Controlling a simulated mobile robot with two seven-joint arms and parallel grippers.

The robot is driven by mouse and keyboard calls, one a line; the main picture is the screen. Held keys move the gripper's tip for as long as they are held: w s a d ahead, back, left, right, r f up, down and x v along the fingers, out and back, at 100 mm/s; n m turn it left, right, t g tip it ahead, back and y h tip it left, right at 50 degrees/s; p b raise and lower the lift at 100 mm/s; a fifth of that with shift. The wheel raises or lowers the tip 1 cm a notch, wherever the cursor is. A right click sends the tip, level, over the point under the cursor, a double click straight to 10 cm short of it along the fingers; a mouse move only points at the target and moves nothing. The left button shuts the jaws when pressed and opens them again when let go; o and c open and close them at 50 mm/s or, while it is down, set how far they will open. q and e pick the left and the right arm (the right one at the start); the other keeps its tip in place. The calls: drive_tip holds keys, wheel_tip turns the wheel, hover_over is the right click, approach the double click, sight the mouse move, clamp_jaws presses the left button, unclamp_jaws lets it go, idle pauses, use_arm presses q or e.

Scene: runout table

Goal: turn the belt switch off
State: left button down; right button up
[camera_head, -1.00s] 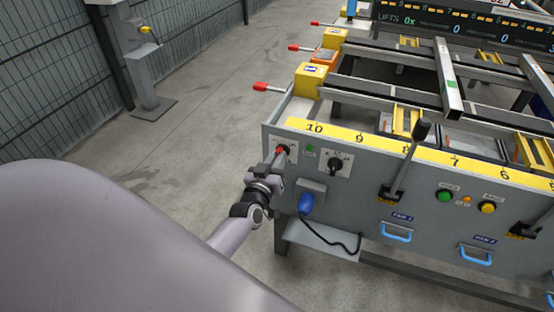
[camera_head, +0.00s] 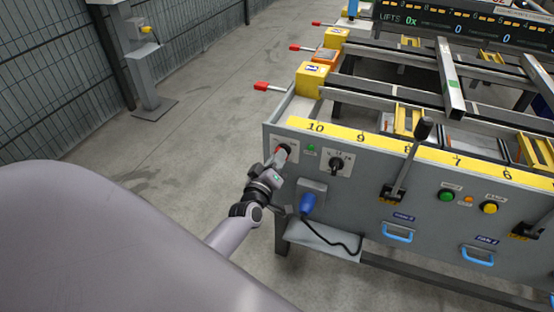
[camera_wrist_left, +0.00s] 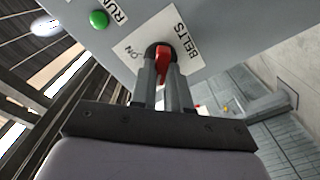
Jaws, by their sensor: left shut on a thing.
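The belt switch (camera_wrist_left: 163,62) is a red handle on a dark round base, set on a white plate (camera_wrist_left: 185,35) marked BELTS and ON. In the head view the switch (camera_head: 284,150) sits at the left end of the grey front panel. My left gripper (camera_head: 276,160) reaches it from below left. In the left wrist view the left gripper's fingers (camera_wrist_left: 164,75) are shut on the red handle, hiding part of it and of the dial. My right gripper is not in view.
A green RUN lamp (camera_wrist_left: 99,19) and a black rotary selector (camera_head: 336,164) are beside the switch. A blue plug (camera_head: 307,203) with a cable hangs below. A tall black lever (camera_head: 405,160) stands farther right. Open floor (camera_head: 190,120) lies left of the table.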

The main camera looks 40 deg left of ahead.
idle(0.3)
use_arm(q)
drive_tip(key=c, duration=1.1)
unclamp_jaws()
drive_tip(key=p+v, duration=0.1)
drive_tip(key=v, duration=0.6)
drive_tip(key=shift+s, duration=0.1)
